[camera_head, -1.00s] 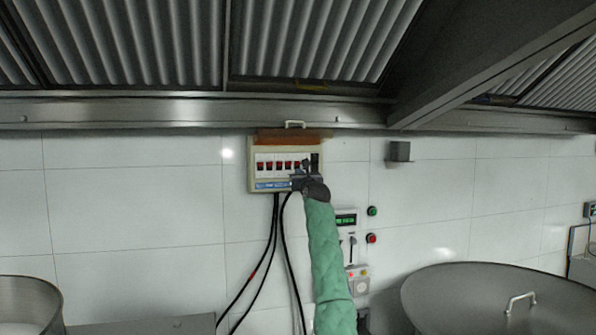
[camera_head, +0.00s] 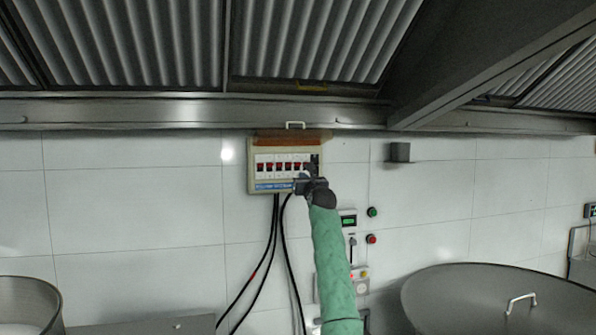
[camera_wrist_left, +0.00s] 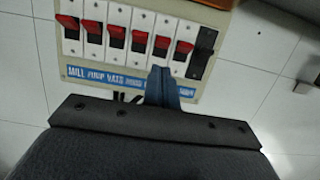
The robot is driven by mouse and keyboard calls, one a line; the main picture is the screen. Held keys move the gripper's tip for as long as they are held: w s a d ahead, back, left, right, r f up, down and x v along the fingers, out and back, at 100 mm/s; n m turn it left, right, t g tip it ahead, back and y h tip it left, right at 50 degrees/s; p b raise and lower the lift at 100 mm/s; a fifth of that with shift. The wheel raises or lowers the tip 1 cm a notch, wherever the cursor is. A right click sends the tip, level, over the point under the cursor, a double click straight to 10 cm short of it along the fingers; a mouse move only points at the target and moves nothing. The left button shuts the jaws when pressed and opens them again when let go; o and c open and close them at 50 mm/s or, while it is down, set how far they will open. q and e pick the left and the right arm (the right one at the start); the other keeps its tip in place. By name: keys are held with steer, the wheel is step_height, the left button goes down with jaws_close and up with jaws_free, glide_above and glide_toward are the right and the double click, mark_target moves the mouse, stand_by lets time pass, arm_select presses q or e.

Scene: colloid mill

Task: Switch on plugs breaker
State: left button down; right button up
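The breaker box (camera_head: 252,180) is a cream panel on the tiled wall, with its brown cover (camera_head: 290,136) raised. It holds a row of red switches (camera_head: 276,167) and a black one at the right end, also seen in the wrist view (camera_wrist_left: 203,45). The blue label (camera_wrist_left: 95,77) below is partly hidden, so I cannot read which switch is plugs. My left gripper (camera_head: 308,170) is at the right part of the box. In the wrist view its fingertips (camera_wrist_left: 160,72) are together and empty, just below the right-hand red switches; contact cannot be told. My right gripper is out of view.
Black cables (camera_head: 270,245) hang below the box. A small control panel (camera_head: 347,220) with green and red buttons is to the right. A steel hood (camera_head: 200,108) runs above, and a large pan (camera_head: 480,290) stands at lower right.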

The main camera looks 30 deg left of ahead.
arm_select(q)
steer(key=s+d, duration=0.2)
steer(key=shift+s+d, duration=0.15)
steer(key=shift+d, duration=0.15)
stand_by(0.7)
